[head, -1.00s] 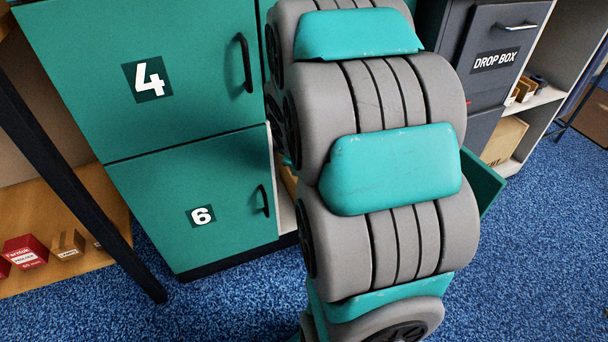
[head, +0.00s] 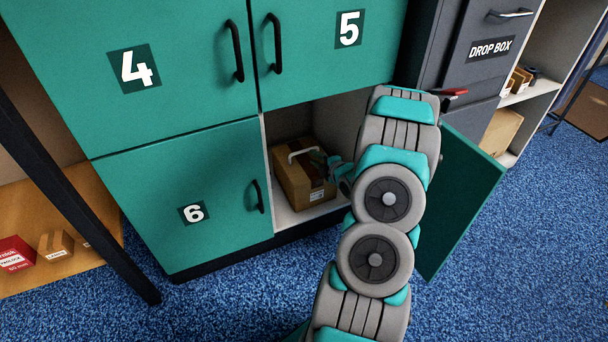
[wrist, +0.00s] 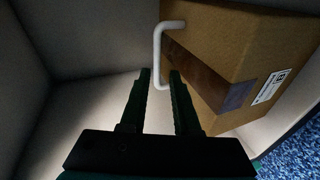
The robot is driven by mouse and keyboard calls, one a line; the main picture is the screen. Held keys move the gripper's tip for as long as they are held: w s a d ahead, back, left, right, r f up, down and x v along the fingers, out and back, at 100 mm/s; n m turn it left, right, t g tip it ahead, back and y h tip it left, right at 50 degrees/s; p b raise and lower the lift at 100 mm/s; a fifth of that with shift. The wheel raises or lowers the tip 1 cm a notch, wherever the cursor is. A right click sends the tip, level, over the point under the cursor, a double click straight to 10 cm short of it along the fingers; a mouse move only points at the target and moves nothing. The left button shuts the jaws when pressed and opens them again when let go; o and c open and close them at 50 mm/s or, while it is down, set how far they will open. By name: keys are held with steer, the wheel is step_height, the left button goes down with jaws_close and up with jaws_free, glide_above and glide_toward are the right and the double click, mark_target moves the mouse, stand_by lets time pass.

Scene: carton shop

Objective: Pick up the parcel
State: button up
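The parcel (head: 292,184) is a brown cardboard box with a white handle (head: 293,153) and a label. It sits in the open lower-right locker compartment. In the wrist view the parcel (wrist: 225,45) is at the right, and its white handle (wrist: 157,50) faces me. My gripper (wrist: 160,73) has its two dark green fingers apart. The lower part of the handle shows in the gap between the fingertips, with space beside it. I cannot tell how deep it lies between them. In the head view my gripper (head: 331,162) reaches into the compartment at the parcel's right side.
The open locker door (head: 458,195) stands right of my arm. Locker doors 4 (head: 180,90), 5 (head: 315,75) and 6 (head: 150,200) are shut. A grey drop box (head: 480,75) stands right. In the wrist view, free room lies left of the parcel.

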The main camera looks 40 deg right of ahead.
mark_target(304, 151)
steer(key=x, duration=0.6)
steer(key=shift+w+a, duration=0.1)
steer(key=shift+w, duration=0.15)
steer(key=shift+w+f, duration=0.1)
steer(key=shift+w, duration=0.5)
steer(key=shift+c, duration=0.2)
jaws_close()
stand_by(0.6)
